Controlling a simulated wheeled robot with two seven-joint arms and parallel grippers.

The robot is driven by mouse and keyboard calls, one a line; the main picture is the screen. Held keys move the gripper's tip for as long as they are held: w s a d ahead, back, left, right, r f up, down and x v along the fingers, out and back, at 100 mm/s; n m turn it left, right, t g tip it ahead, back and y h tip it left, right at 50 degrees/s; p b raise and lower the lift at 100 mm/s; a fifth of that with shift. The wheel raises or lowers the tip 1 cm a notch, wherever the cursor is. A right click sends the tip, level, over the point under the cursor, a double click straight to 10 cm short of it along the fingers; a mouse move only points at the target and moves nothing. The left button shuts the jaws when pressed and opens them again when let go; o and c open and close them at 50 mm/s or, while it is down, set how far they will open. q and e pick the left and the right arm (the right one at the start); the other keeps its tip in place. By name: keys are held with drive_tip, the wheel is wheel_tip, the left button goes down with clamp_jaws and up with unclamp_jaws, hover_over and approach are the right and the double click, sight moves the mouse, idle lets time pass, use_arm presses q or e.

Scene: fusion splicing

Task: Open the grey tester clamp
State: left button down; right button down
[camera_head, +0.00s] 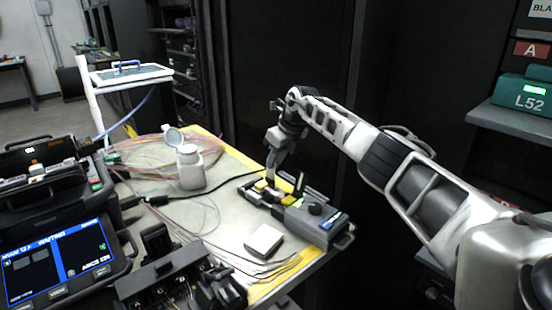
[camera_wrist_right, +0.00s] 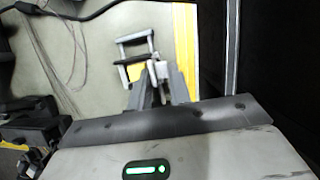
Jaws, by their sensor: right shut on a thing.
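The grey tester (camera_head: 318,218) lies at the right edge of the work table, with a dark round knob and yellow parts on top. Its clamp end reaches left to beneath my right gripper (camera_head: 271,180), which points down there. In the right wrist view my right gripper (camera_wrist_right: 160,88) is shut on a small light grey piece of the clamp. A grey rectangular frame of the clamp (camera_wrist_right: 136,40) stands just beyond the fingertips. The exact contact and the lid's angle are too small to tell in the head view. My left gripper is not in view.
A white bottle (camera_head: 190,168) and loose fibres are left of the tester. A white square pad (camera_head: 264,241) lies in front. A black cable runs to the clamp end. A splicer with a blue screen (camera_head: 52,257) stands at left. Dark cabinets rise behind.

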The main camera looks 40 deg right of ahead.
drive_tip(key=c, duration=1.4)
unclamp_jaws()
drive_tip(key=shift+d, duration=0.15)
drive_tip(key=shift+r, duration=0.1)
drive_tip(key=v, duration=1.5)
drive_tip(key=shift+s+r, duration=0.2)
drive_tip(key=shift+r, duration=0.15)
